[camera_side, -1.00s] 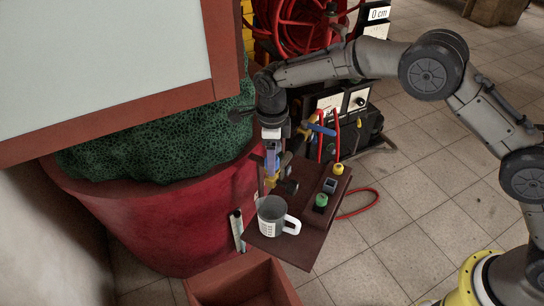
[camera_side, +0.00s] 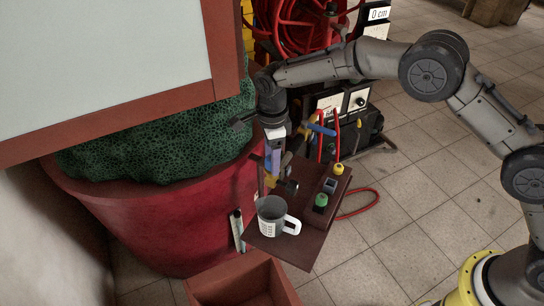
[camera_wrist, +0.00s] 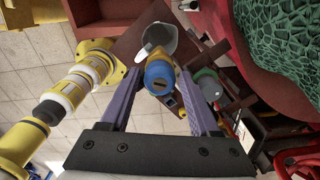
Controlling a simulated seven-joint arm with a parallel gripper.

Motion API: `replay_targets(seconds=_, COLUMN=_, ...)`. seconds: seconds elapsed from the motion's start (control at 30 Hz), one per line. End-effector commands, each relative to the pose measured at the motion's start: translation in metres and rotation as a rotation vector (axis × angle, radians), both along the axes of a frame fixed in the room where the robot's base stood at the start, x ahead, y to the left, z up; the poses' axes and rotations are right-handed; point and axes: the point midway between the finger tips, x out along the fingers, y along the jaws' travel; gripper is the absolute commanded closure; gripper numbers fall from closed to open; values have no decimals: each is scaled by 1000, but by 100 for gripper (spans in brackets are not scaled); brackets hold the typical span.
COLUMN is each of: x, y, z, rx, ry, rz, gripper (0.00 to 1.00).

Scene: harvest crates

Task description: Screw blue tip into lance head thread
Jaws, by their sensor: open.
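The blue tip (camera_wrist: 160,72), a round cap with a dark slot in its top, stands between my gripper's fingers in the wrist view. A brass-coloured part (camera_wrist: 183,60) shows beside and under it. I cannot tell how far the tip sits in any thread. My gripper (camera_wrist: 158,88) is open, with one purple finger on each side of the tip and gaps showing. In the side view my gripper (camera_side: 272,172) points down over a brass fitting (camera_side: 271,181) at the small brown table's back edge. The blue tip is hard to make out there.
A grey mug (camera_side: 268,222) stands on the brown table (camera_side: 305,252). A rack beside it holds a green-topped piece (camera_side: 321,200), a dark piece (camera_side: 330,185) and a yellow-topped piece (camera_side: 338,169). A red tub (camera_side: 165,225) is close on the left.

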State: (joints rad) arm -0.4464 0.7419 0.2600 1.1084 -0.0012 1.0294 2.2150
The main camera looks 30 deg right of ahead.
Motion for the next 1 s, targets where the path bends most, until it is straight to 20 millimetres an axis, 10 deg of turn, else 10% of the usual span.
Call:
replay_targets(seconds=0.73, x=0, y=0, z=0, rx=0, ry=1, rz=199, gripper=38)
replay_targets(seconds=1.0, x=0, y=0, z=0, rx=0, ry=0, rz=198, gripper=84)
